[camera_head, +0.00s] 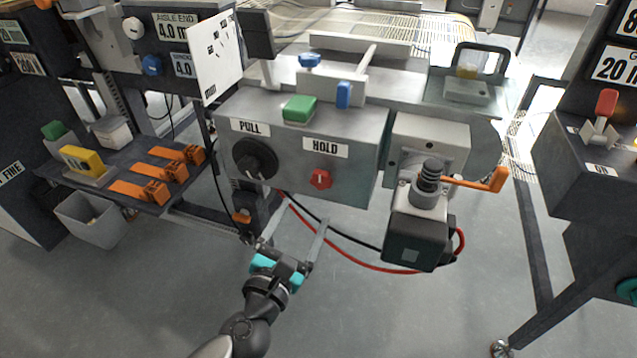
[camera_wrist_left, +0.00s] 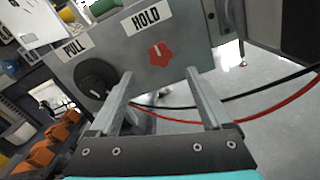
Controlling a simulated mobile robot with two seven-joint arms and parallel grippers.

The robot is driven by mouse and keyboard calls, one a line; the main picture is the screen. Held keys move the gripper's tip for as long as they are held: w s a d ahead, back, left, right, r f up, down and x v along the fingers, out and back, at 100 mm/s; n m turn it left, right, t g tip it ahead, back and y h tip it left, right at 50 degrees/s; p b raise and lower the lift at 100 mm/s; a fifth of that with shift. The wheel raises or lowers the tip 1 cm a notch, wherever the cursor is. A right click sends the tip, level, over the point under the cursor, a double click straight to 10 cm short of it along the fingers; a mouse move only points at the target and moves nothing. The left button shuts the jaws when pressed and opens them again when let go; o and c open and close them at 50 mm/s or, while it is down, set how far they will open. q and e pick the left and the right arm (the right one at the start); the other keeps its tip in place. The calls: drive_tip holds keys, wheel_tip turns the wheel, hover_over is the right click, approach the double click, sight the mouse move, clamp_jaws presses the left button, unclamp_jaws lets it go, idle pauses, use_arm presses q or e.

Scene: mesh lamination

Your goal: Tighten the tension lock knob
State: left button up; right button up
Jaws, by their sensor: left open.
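A red lobed knob (camera_head: 320,179) sits under the HOLD label on the front of a grey control box (camera_head: 350,175). A larger black round knob (camera_head: 254,159) sits under the PULL label to its left. No label names the tension lock. My left gripper (camera_head: 303,212) is open and empty, below and in front of the box. In the left wrist view, the red knob (camera_wrist_left: 159,54) shows beyond and between the spread fingers (camera_wrist_left: 158,75), clear of them. The black knob (camera_wrist_left: 97,79) is left of the fingers, its edge near the left one. My right gripper is not in view.
A green button (camera_head: 299,109) and blue parts (camera_head: 344,95) are on top of the box. A motor (camera_head: 412,240) with an orange lever (camera_head: 490,181) hangs at right. Red and black cables (camera_head: 375,265) loop below. An orange-clamp shelf (camera_head: 130,170) stands left.

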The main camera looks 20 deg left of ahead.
sight(320, 183)
use_arm(q)
drive_tip(key=w, duration=0.7)
drive_tip(key=shift+w+d, duration=0.1)
drive_tip(key=shift+w, duration=0.1)
drive_tip(key=shift+w+b, duration=0.35)
drive_tip(key=shift+w, duration=0.7)
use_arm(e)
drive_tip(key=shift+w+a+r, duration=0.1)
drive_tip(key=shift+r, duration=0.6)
use_arm(q)
clamp_jaws()
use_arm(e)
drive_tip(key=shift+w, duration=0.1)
